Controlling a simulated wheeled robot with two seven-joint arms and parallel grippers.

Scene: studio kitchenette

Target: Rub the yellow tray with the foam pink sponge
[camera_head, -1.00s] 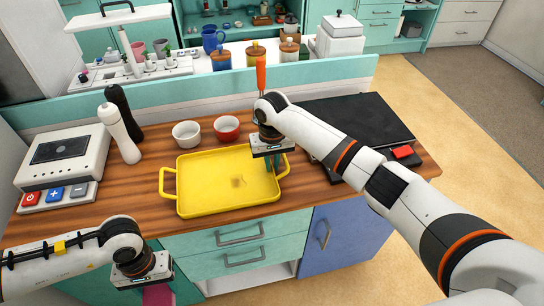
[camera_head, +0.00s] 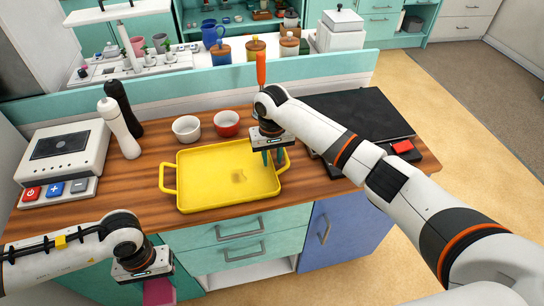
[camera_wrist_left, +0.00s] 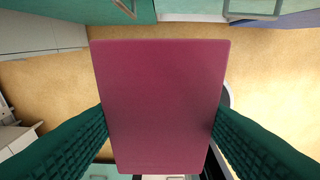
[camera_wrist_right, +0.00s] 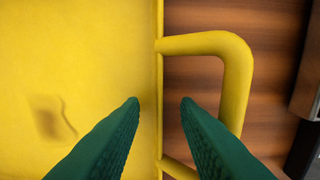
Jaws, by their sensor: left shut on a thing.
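The yellow tray (camera_head: 215,185) lies on the wooden counter, with a handle at each side. A brownish stain (camera_head: 238,176) marks its floor and also shows in the right wrist view (camera_wrist_right: 50,118). My right gripper (camera_head: 273,160) is open above the tray's right rim. In the right wrist view its fingers (camera_wrist_right: 160,102) are apart, one on each side of the rim, beside the right handle (camera_wrist_right: 235,80). I cannot tell whether they touch. My left gripper (camera_wrist_left: 160,125) is shut on the pink sponge (camera_wrist_left: 160,95), held in front of the counter, below its top. The sponge also shows in the head view (camera_head: 159,292).
Two small bowls, white (camera_head: 187,128) and red (camera_head: 227,123), stand behind the tray. A white appliance (camera_head: 65,155) and two mills (camera_head: 118,128) stand at the left. A black flat appliance (camera_head: 365,118) is at the right. The counter's front edge lies between sponge and tray.

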